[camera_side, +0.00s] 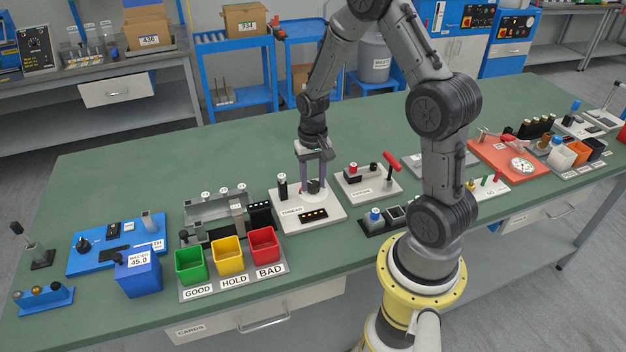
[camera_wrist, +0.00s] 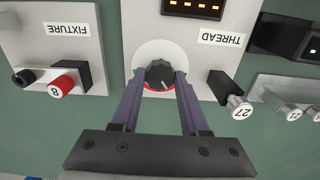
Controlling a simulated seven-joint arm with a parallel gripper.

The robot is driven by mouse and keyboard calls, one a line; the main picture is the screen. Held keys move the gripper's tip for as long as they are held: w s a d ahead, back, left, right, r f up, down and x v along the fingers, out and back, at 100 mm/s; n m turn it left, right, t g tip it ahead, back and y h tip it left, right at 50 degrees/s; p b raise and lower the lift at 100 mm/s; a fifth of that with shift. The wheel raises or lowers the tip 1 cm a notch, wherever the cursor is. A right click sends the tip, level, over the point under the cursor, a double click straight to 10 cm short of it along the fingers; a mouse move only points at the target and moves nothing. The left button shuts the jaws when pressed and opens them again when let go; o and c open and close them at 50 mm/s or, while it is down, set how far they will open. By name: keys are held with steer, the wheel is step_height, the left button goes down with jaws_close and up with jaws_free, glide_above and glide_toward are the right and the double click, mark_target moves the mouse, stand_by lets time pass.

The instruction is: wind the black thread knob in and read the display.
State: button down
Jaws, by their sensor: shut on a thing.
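The black thread knob (camera_wrist: 159,74) sits on a round light disc on the white THREAD station (camera_side: 290,222). My gripper (camera_side: 315,187) points down over that station and is shut on the knob. In the wrist view, the two fingers of my gripper (camera_wrist: 160,82) touch the knob on its left and right sides. A red and a green arc show at the knob's lower edge. The display (camera_side: 313,215) is a dark panel with several orange lit characters. It shows upside down at the top of the wrist view (camera_wrist: 195,7), too small to read.
A part marked 27 (camera_wrist: 238,106) stands in a black holder beside the knob. The FIXTURE station (camera_side: 368,184) with a red-ended part marked 8 (camera_wrist: 64,85) is close by. GOOD (camera_side: 191,267), HOLD (camera_side: 228,255) and BAD (camera_side: 265,246) bins stand at the front left.

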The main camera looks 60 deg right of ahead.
mark_target(313, 184)
steer(key=shift+c, duration=2)
jaws_free()
step_height(313, 184, up, 14)
